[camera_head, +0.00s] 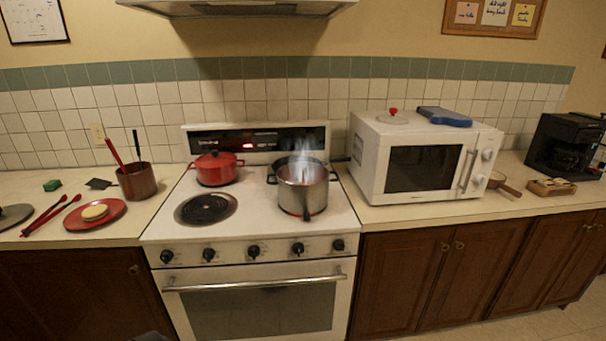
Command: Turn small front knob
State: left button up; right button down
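The white stove (300,249) stands in the middle with a row of several black knobs along its front panel: far left knob (167,256), second knob (209,254), middle knob (254,251), fourth knob (298,248) and far right knob (339,244). They look alike in size; I cannot tell which is the small front one, nor read their settings. A steaming steel pot (301,190) stands on a right burner, which glows red under it. The front left burner (206,208) is bare and dark. Neither gripper can be made out; a dark sliver at the bottom edge may be part of my arm.
A red lidded pot (216,169) sits on the back left burner. The oven handle (254,284) juts out below the knobs. A white microwave (369,165) stands right of the stove. A red plate (111,208) lies left. The space before the knobs looks clear.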

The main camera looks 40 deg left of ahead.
aim_at(338, 245)
jog(key=u, duration=1.4)
